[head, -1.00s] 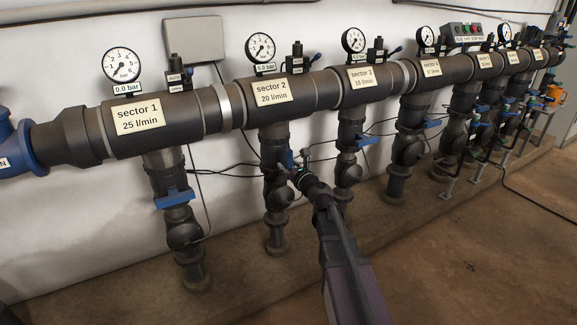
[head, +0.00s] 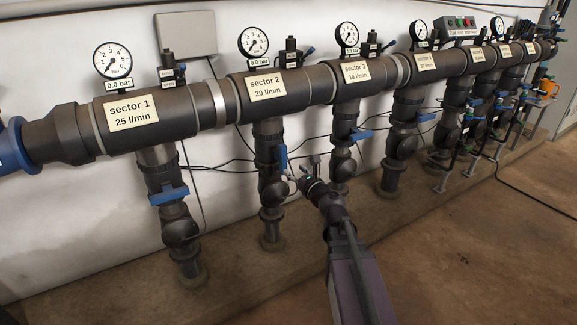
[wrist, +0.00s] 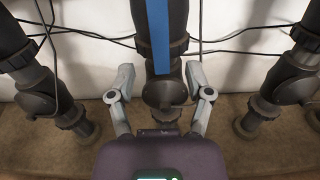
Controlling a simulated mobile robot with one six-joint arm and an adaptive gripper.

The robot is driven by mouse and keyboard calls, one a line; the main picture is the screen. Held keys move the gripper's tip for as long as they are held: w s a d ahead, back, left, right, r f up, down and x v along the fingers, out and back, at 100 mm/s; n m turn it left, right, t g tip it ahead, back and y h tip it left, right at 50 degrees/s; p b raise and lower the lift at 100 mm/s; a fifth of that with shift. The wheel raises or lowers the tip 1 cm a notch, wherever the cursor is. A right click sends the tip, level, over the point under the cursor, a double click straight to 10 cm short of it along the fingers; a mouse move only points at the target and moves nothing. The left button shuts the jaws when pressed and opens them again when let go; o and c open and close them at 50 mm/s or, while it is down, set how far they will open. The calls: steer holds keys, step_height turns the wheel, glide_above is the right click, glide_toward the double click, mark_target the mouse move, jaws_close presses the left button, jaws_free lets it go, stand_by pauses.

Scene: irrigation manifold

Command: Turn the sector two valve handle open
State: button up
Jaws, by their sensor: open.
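The sector two valve handle (head: 283,158) is blue and stands upright, in line with the drop pipe (head: 269,180) under the "sector 2, 20 l/min" label (head: 266,87). In the wrist view the handle (wrist: 158,38) runs lengthwise along the pipe at the top centre. My gripper (head: 306,182) is just below and to the right of the handle in the head view, apart from it. In the wrist view my gripper (wrist: 159,72) is open, its two fingers on either side of the pipe's image, below most of the handle. Nothing is between the fingertips that they grip.
The sector 1 handle (head: 168,195) and sector 3 handle (head: 361,135) are blue and lie crosswise to their pipes. Neighbouring drop pipes stand on both sides. Thin black cables (head: 215,168) run along the wall. The floor in front (head: 450,260) is clear.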

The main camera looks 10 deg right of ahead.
steer(key=shift+v, duration=2.05)
steer(key=shift+a, duration=0.1)
steer(key=s+a+f+n+g+y+p, duration=0.1)
steer(key=s+a+f+n+g+p, duration=0.3)
steer(key=n, duration=0.6)
steer(key=s+a+f+n+g+y+p, duration=0.1)
steer(key=s+a+f+n+g, duration=0.15)
steer(key=a+n+g, duration=0.55)
steer(key=s+d+f+n+g+h+p, duration=0.2)
steer(key=s+d+n+g+h+p, duration=0.45)
steer(key=s+n, duration=0.7)
step_height(320, 180, up, 38)
steer(key=w+d+n+t+h+p, duration=0.1)
steer(key=w+p, duration=0.1)
steer(key=p, duration=3.4)
steer(key=shift+d+f, duration=0.2)
steer(key=shift+f, duration=0.05)
